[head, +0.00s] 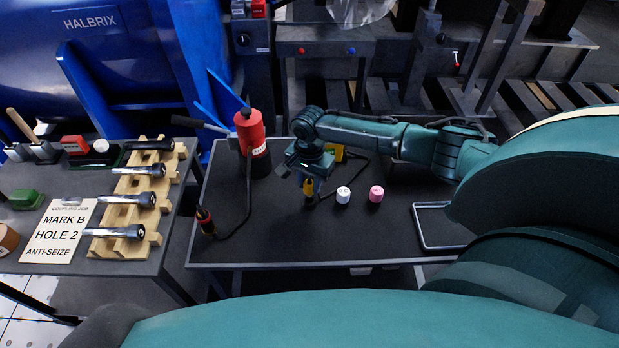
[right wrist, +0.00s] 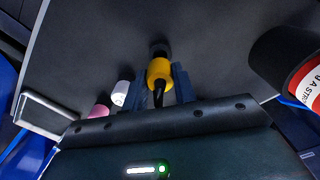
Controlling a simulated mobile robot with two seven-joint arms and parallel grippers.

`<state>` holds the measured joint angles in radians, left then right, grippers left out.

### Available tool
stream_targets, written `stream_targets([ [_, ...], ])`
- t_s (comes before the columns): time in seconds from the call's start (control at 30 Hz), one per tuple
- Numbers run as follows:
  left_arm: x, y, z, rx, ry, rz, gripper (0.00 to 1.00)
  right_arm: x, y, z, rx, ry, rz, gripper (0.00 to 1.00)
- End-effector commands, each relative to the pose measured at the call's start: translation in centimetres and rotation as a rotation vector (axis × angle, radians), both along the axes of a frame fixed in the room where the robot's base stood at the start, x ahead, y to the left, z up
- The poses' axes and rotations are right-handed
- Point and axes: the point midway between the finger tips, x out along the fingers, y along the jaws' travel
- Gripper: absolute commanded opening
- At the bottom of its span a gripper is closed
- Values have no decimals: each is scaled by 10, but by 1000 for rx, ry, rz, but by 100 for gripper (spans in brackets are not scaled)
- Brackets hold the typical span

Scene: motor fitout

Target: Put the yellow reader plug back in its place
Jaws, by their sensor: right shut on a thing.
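The yellow reader plug (head: 309,187) is held between the fingertips of my right gripper (head: 306,179), pointing down over the dark table. In the right wrist view the plug (right wrist: 160,70) sits between the two fingers (right wrist: 162,84), with its dark end away from the palm and a black cable behind it. I cannot tell whether its end touches the table. A yellow box (head: 334,152), which looks like the reader, stands just behind my right gripper and is partly hidden by it. A black cable runs beside it. No socket for the plug can be made out. My left gripper is not in view.
A white cap (head: 343,195) and a pink cap (head: 376,194) stand right of the plug. A red and black pump (head: 252,140) with a hose stands left. A metal frame (head: 440,227) lies at the right. The table (head: 300,240) is clear in front.

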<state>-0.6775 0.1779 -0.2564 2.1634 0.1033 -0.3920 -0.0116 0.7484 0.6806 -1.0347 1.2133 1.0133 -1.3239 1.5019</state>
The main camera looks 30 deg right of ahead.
Motion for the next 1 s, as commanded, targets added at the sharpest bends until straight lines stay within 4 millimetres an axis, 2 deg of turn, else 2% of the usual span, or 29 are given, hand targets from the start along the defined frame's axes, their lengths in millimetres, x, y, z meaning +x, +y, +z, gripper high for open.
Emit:
stream_targets([
  [0.2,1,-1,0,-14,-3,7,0,0,0,-7,0,0,0,0],
  [0.77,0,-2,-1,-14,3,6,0,0,0,-6,0,0,-1,0],
  [1.0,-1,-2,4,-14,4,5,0,0,0,-5,1,0,-2,0],
])
